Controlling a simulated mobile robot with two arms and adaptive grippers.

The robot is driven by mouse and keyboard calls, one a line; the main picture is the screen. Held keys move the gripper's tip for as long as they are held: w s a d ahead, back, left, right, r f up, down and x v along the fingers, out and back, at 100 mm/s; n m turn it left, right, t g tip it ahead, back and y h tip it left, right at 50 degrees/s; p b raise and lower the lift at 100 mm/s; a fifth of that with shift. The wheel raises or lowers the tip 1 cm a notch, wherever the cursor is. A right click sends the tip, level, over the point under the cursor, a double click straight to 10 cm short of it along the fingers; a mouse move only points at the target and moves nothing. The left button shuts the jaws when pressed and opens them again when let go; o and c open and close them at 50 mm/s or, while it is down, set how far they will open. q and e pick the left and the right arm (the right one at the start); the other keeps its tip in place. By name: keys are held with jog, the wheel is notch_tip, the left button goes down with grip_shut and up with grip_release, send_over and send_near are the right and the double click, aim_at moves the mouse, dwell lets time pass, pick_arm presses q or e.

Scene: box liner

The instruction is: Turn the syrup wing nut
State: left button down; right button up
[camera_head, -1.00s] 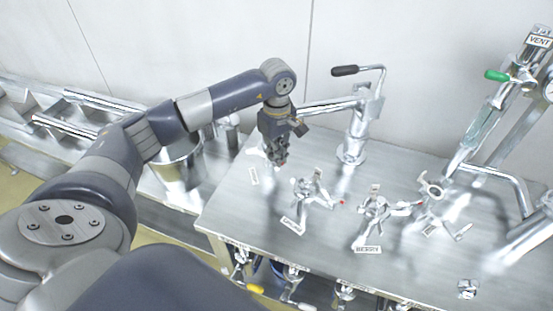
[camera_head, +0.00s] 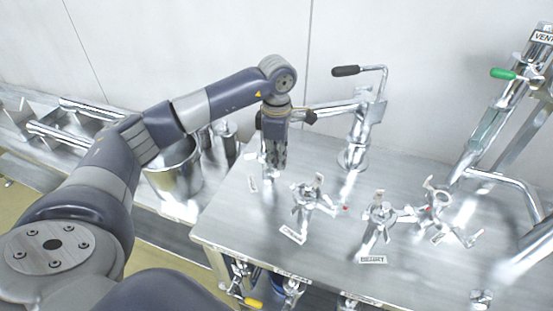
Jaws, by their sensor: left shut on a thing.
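My left gripper (camera_head: 273,166) points straight down over the left end of the steel bench (camera_head: 340,225). It is shut on a shiny metal wing nut, which the fingers mostly hide. A small tag (camera_head: 253,184) lies beside it, its lettering too small to read. To the right stand three similar metal fittings with wings: one (camera_head: 312,196) behind an unreadable tag (camera_head: 293,234), one (camera_head: 379,217) behind the berry tag (camera_head: 373,259), and one (camera_head: 437,206) farther right. I cannot read which tag says syrup. My right gripper is not in view.
A tap column with a black-handled lever (camera_head: 354,145) stands close behind and right of the gripper. A pipe with a green handle (camera_head: 503,74) rises at the right. A steel pot (camera_head: 174,172) stands at the left. Valves hang under the bench's front edge.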

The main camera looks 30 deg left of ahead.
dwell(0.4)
pick_arm(q)
jog(key=c, duration=1.8)
grip_release()
notch_tip(320, 180, up, 12)
jog(key=shift+r, duration=0.1)
